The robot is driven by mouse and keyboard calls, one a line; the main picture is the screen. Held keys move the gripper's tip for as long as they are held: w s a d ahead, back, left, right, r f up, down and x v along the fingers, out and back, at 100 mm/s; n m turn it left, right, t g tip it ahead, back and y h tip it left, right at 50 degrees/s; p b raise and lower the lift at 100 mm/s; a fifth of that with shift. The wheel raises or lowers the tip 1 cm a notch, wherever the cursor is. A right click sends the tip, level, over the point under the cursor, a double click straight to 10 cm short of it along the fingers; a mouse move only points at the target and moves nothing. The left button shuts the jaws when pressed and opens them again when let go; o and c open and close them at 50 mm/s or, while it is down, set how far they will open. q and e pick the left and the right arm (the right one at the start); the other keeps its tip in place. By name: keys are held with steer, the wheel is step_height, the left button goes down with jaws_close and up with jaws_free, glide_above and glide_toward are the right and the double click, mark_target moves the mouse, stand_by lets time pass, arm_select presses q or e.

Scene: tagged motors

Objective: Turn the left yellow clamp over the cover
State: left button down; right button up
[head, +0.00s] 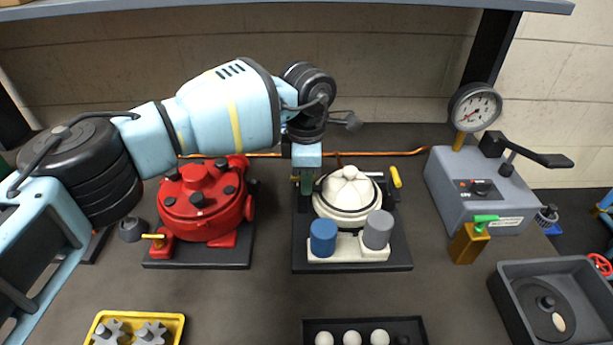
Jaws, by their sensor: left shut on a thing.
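The white motor with its round cover (347,192) stands on a dark base plate (308,262) in the middle of the bench. The right yellow clamp (396,177) stands upright, tilted slightly, at the cover's right edge. My left gripper (306,184) points down at the cover's left edge. It is shut at the place of the left yellow clamp, which its jaws and wrist hide. How far that clamp is turned cannot be seen. My right gripper is not in view.
A blue cylinder (323,238) and a grey cylinder (378,229) stand at the motor's front. A red motor (203,201) is on the left, under my left arm. A grey gauge box (476,186) and a dark bin (515,308) are on the right. A yellow tray (178,322) lies front left.

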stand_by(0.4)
arm_select(q)
steer(key=c, duration=1.4)
jaws_free()
steer(key=shift+o, duration=0.2)
steer(key=shift+r+b, duration=0.3)
steer(key=shift+r, duration=3.55)
